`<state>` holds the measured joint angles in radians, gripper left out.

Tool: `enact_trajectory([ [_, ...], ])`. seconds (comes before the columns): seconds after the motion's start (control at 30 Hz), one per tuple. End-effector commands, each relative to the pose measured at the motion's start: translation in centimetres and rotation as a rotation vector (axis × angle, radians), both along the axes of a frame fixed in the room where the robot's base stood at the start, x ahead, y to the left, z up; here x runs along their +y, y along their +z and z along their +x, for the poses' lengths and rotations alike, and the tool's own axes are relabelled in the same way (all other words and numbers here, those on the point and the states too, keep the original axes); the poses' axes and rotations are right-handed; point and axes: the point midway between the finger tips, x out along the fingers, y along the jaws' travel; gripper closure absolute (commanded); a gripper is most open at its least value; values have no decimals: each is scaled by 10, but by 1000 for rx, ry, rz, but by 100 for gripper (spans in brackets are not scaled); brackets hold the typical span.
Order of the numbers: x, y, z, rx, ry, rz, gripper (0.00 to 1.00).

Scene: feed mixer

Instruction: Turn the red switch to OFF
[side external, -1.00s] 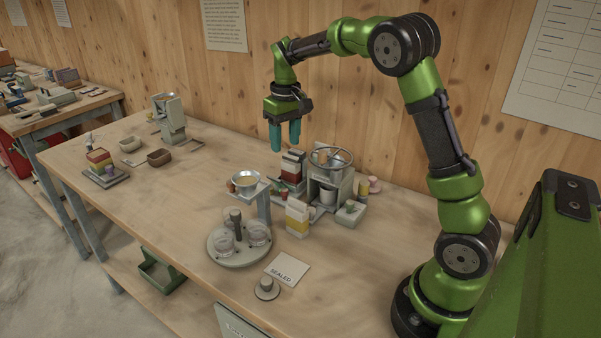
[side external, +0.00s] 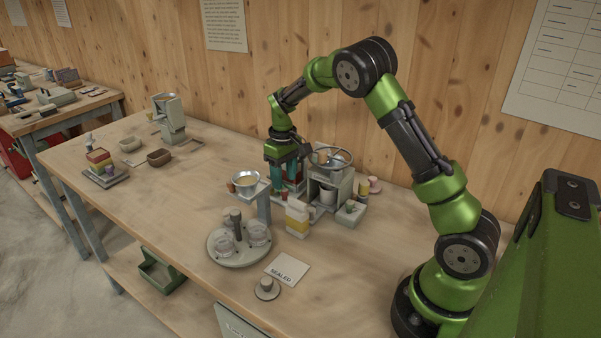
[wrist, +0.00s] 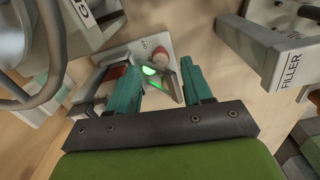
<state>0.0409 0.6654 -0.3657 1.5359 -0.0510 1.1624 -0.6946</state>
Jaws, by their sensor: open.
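My gripper (side external: 285,187) is low over the switch unit beside the mixer, its teal fingers pointing down and apart. In the wrist view my open gripper (wrist: 161,70) has its fingers on either side of a small lit green spot (wrist: 150,71). A rounded red part (wrist: 158,56), seemingly the switch or its lamp, shows just beyond the fingertips on a pale plate (wrist: 128,50) with a small, hard-to-read label. The fingers partly hide the switch unit in both views. I cannot tell whether they touch it or which way it is set.
The mixer with a handwheel (side external: 333,157) stands close to the right of my gripper. A filler block (wrist: 285,50) is at the right in the wrist view. A bowl on a post (side external: 246,180) and a round jar plate (side external: 238,253) stand nearer.

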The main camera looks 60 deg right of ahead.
Motion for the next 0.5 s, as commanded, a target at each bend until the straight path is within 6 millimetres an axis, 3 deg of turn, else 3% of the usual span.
enact_trajectory([
  [0.2, 0, -28, 0, 0, 0, 0, 50],
  [0.5, 0, -34, 0, -1, 0, 1, 50],
])
